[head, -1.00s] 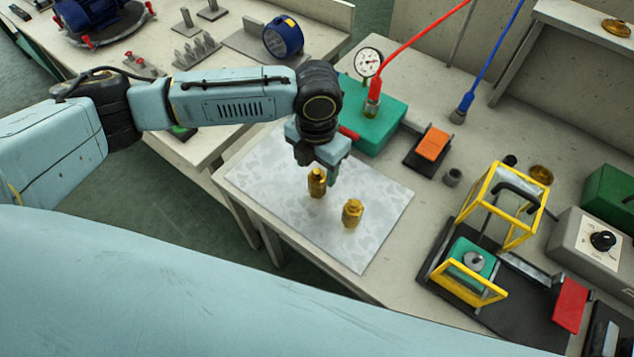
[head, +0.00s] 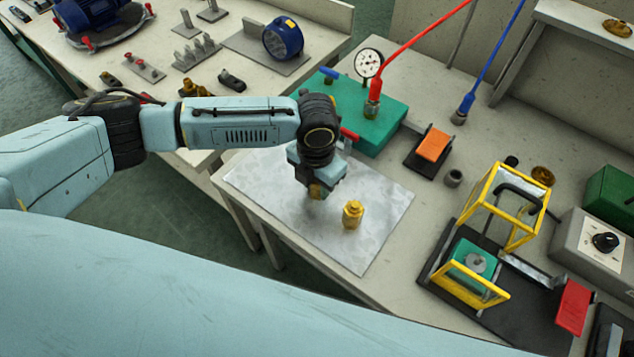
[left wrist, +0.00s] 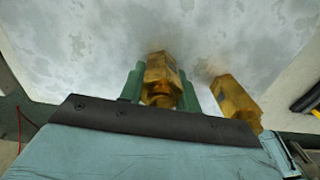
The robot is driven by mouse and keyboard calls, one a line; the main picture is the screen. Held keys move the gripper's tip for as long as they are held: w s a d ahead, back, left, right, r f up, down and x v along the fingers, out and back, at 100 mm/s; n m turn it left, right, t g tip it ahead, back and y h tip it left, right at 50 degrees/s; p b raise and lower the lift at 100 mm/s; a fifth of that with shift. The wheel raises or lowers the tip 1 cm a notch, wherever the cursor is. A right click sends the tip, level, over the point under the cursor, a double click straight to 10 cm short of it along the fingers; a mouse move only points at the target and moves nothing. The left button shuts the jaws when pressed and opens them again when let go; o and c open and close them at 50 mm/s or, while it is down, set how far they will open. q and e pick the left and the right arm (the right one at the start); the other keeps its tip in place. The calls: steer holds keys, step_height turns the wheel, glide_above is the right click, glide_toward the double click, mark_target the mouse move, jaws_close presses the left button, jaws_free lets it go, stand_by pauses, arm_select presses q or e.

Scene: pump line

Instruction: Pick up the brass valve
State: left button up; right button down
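Two similar brass pieces stand on the mottled grey plate (head: 262,174). One brass valve (head: 316,190) is directly under my left gripper (head: 317,186), its upper part hidden by the gripper in the head view. In the left wrist view the brass valve (left wrist: 162,78) sits between the two green fingers of the left gripper (left wrist: 162,90), which lie close against both sides and look shut on it. The valve seems to be at plate level. The other brass piece (head: 352,214) stands free to the right and also shows in the left wrist view (left wrist: 236,100). My right gripper is not in view.
A green block (head: 378,130) with a gauge (head: 368,62) and a red hose stands behind the plate. An orange-topped block (head: 433,143) and a yellow frame (head: 505,200) are to the right. The plate's front right part is clear.

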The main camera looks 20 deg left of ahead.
arm_select(q)
steer(key=c, duration=0.6)
step_height(320, 180, up, 10)
steer(key=shift+r+p, duration=0.1)
steer(key=shift+p, duration=0.5)
steer(key=n, duration=0.2)
steer(key=r+n, duration=0.1)
steer(key=n, duration=0.1)
steer(key=a+n, duration=0.1)
steer(key=shift+w+r+n, duration=0.2)
steer(key=shift+w+n, duration=0.1)
steer(key=shift+n, duration=0.1)
steer(key=a+r+n, duration=0.2)
steer(key=n, duration=0.9)
steer(key=w+a+r+n, duration=0.1)
steer(key=a+r+n, duration=0.2)
steer(key=n, duration=0.9)
steer(key=a+r+n, duration=0.2)
steer(key=r+n, duration=0.1)
steer(key=n, duration=0.8)
steer(key=shift+w+a+n, duration=0.25)
steer(key=shift+n, duration=0.05)
